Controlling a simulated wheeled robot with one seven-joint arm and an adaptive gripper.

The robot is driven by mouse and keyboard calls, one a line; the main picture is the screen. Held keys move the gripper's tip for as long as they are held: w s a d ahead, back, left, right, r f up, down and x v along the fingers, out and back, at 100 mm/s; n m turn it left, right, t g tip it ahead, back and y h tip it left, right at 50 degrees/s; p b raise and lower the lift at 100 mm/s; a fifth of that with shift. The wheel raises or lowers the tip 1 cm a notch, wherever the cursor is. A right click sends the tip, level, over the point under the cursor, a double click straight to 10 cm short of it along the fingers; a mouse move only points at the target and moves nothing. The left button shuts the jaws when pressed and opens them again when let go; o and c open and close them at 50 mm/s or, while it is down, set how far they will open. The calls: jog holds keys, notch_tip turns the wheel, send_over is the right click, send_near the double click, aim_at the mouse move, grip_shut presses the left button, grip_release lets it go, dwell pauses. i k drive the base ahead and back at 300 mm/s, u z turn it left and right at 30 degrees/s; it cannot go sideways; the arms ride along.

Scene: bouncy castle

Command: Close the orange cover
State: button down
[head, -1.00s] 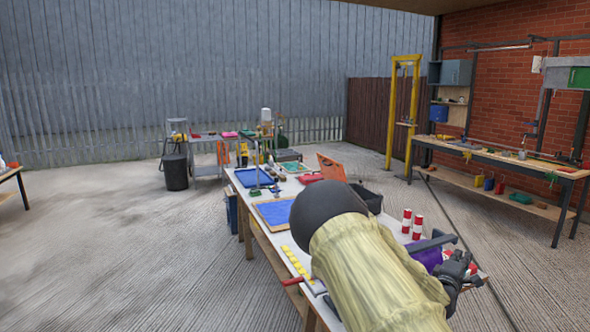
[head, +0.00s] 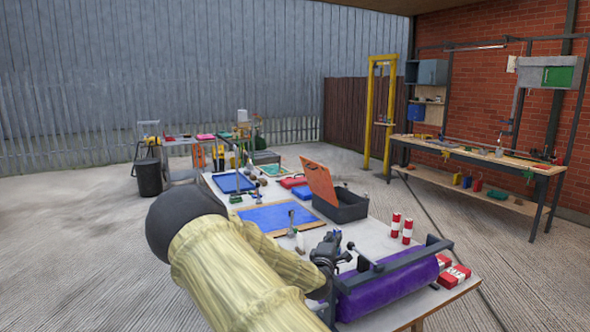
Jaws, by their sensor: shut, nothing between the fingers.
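The orange cover (head: 318,181) stands up from the left edge of an open dark grey box (head: 343,207) on the long table. It leans back slightly to the left, and the box's inside is partly visible. My gripper (head: 334,241), dark and small, is at the end of my arm, nearer to me than the box and apart from the cover. Its fingers are shut with nothing held; their tips are hard to make out against the table.
A purple roll in a dark frame (head: 388,288) lies near my gripper. Red-and-white cylinders (head: 401,229) stand right of the box. A blue mat (head: 277,217) lies left of it. Red and blue items (head: 294,182) sit behind. Little table is bare around the box.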

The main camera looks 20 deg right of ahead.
aim_at(318, 178)
jog(key=z, duration=0.1)
jog(key=i, duration=1.35)
jog(key=z, duration=1.5)
jog(key=i, duration=0.45)
jog(key=u, duration=1.6)
jog(key=i, duration=0.5)
